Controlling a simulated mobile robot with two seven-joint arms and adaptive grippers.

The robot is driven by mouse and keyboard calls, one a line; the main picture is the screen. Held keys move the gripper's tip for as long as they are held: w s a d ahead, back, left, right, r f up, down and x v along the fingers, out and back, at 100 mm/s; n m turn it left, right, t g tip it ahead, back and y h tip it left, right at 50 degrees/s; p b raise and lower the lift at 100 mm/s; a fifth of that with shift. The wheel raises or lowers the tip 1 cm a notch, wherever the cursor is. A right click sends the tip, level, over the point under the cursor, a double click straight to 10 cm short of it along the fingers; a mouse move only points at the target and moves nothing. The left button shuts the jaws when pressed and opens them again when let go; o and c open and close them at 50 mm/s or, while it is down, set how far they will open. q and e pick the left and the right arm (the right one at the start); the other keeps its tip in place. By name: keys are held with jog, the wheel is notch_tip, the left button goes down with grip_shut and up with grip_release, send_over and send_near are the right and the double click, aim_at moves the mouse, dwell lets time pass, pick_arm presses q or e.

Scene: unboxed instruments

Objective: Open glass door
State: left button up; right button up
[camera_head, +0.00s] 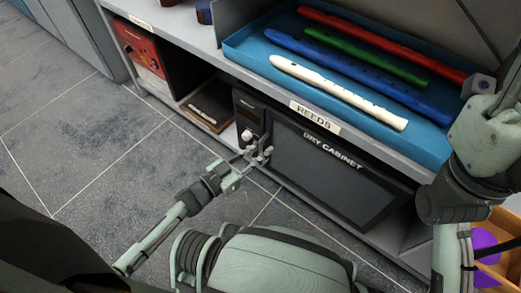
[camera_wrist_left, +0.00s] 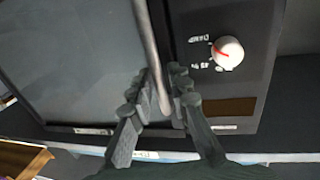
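The dry cabinet (camera_head: 325,170) sits on the lower shelf, with a dark glass door (camera_head: 315,178) that looks closed. In the left wrist view the glass door (camera_wrist_left: 75,60) fills the left side, and its metal bar handle (camera_wrist_left: 148,40) runs down between my fingers. My left gripper (camera_head: 258,155) is at the handle side of the door, beside the control panel. In the wrist view the left gripper (camera_wrist_left: 164,92) has its fingertips close on both sides of the handle, shut on it. My right arm shows at the right edge; its gripper fingers are not visible.
A blue tray (camera_head: 235,47) with several recorders sits on the shelf above. A white knob (camera_wrist_left: 227,53) is on the panel right of the handle. A red box (camera_head: 137,45) stands left. Grey floor (camera_head: 100,150) lies open before the shelf; an orange crate (camera_head: 495,217) is at right.

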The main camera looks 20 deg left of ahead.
pick_arm(q)
jog(key=shift+c, duration=0.6)
grip_shut()
jog(key=shift+s, duration=0.1)
